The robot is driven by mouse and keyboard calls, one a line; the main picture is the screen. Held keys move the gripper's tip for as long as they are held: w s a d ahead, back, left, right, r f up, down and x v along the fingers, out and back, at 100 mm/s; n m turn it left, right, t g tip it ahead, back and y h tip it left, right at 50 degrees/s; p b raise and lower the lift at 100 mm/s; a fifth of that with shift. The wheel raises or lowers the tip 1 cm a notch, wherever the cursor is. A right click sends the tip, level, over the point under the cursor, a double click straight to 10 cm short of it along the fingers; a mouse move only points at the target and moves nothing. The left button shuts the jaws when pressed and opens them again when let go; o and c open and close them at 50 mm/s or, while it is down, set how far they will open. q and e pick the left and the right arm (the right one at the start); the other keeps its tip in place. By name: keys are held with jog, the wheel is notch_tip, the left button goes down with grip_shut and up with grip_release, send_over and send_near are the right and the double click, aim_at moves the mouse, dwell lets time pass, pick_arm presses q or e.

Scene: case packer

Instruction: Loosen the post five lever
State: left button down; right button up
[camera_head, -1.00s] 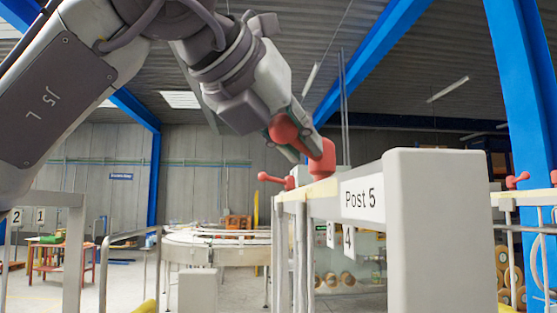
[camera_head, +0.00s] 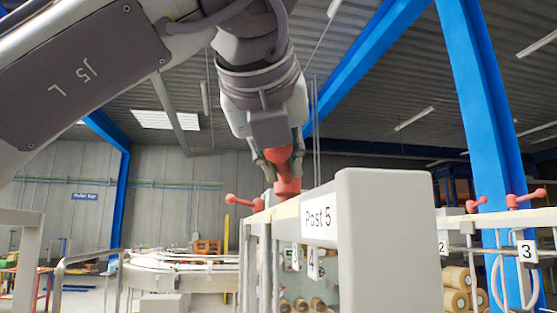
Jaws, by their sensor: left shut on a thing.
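The post five lever (camera_head: 288,188) is red and stands on top of the pale rail beside the white plate marked "Post 5" (camera_head: 318,217). My left gripper (camera_head: 280,160) points down from above and is shut on the red lever's arm. Its fingers hide part of the lever, and the handle now appears nearly in line with the hub. My right gripper is not in view.
A large grey post cover (camera_head: 385,240) stands close at the right of the lever. Another red lever (camera_head: 245,202) sits farther back on the left. More red levers (camera_head: 525,198) are at the right. A round conveyor (camera_head: 180,265) lies behind.

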pick_arm(q)
jog(key=c, duration=1.1)
grip_release()
jog(key=shift+s, duration=0.1)
jog(key=v, duration=1.2)
jog(key=shift+r, duration=0.1)
